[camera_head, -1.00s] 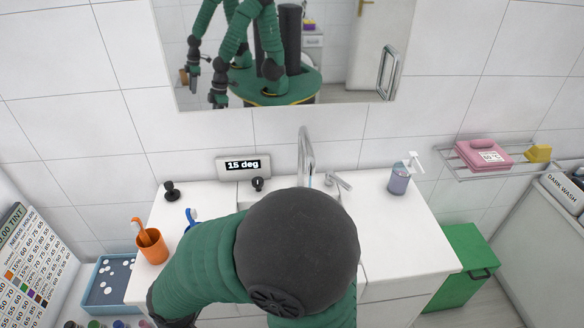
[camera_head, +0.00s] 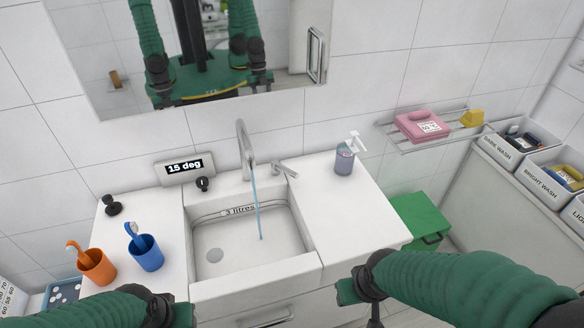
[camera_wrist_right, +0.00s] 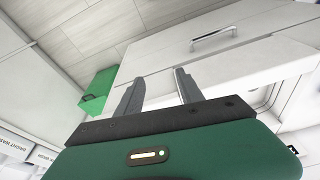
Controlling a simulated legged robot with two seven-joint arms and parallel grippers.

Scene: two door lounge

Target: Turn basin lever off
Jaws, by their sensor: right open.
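The white basin (camera_head: 203,280) is set in the counter, with a "3 litres" mark inside. A chrome tap (camera_head: 243,148) stands behind it, and a thin blue stream of water (camera_head: 257,208) falls from it into the basin. The metal basin lever (camera_head: 285,168) is just right of the tap. My right gripper (camera_head: 347,291) is low in front of the counter, well away from the lever. In the right wrist view its fingers (camera_wrist_right: 160,90) are apart and empty. My left gripper (camera_head: 178,314) is at the bottom edge, partly cut off, its fingers unclear.
A black knob (camera_head: 203,184) sits under a "15 deg" display (camera_head: 184,168). An orange cup (camera_head: 96,267) and a blue cup (camera_head: 146,253) stand on the left counter. A soap dispenser (camera_head: 345,158) stands on the right counter. A green bin (camera_head: 420,220) is beyond it.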

